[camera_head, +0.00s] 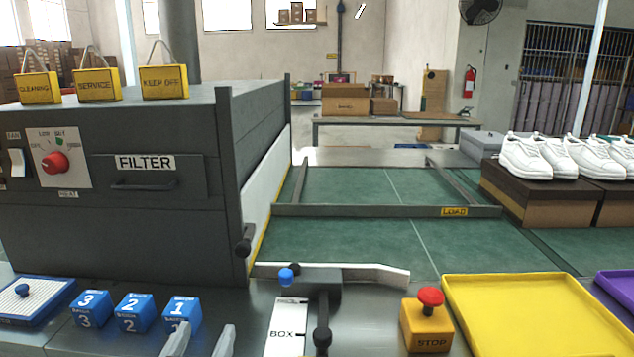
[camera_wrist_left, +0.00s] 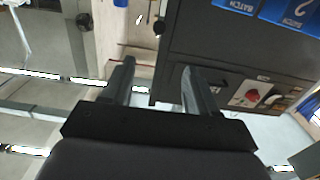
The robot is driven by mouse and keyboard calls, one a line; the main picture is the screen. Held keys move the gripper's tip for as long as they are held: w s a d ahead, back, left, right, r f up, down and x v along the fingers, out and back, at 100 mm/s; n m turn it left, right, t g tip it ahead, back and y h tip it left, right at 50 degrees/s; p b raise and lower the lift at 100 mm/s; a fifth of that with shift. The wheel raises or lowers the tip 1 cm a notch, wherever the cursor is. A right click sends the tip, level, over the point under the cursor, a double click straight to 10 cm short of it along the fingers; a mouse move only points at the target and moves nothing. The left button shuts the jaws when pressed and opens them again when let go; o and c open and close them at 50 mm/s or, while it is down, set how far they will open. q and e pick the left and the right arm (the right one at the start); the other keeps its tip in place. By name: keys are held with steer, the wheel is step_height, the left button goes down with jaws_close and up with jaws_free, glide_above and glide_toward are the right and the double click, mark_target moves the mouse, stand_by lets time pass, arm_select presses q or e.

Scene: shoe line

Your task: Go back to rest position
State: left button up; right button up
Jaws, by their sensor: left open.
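My left gripper (camera_head: 202,338) shows at the bottom edge of the head view, just in front of the blue numbered blocks. Only its two grey fingertips are in that view; they stand apart with nothing between them. In the left wrist view the left gripper (camera_wrist_left: 157,78) also shows its two fingers spread and empty, with the dark machine beyond them. My right gripper is in neither view.
A dark machine (camera_head: 110,235) stands at the left, with blue blocks (camera_head: 133,312) before it. A stop button box (camera_head: 427,325) and yellow tray (camera_head: 540,315) are at the right. White shoes (camera_head: 525,157) rest on brown boxes behind.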

arm_select(q)
steer(key=s+a+f+m+g+h, duration=0.1)
steer(key=s+f+g, duration=0.3)
steer(key=f, duration=0.5)
steer(key=s+a+f+g, duration=0.1)
steer(key=s+f, duration=0.6)
steer(key=f, duration=0.2)
steer(key=s+a+f+m+g+h, duration=0.1)
steer(key=s+f+g, duration=0.2)
steer(key=s+f, duration=0.35)
step_height(320, 180, up, 8)
steer(key=a+p, duration=0.1)
steer(key=p, duration=1.1)
steer(key=shift+w+a, duration=0.15)
steer(key=shift+w, duration=0.3)
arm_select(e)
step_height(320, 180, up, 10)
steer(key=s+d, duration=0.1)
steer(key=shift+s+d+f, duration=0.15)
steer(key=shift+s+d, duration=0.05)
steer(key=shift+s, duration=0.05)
arm_select(q)
steer(key=c, duration=0.3)
steer(key=shift+a+y, duration=0.1)
steer(key=shift+y, duration=0.2)
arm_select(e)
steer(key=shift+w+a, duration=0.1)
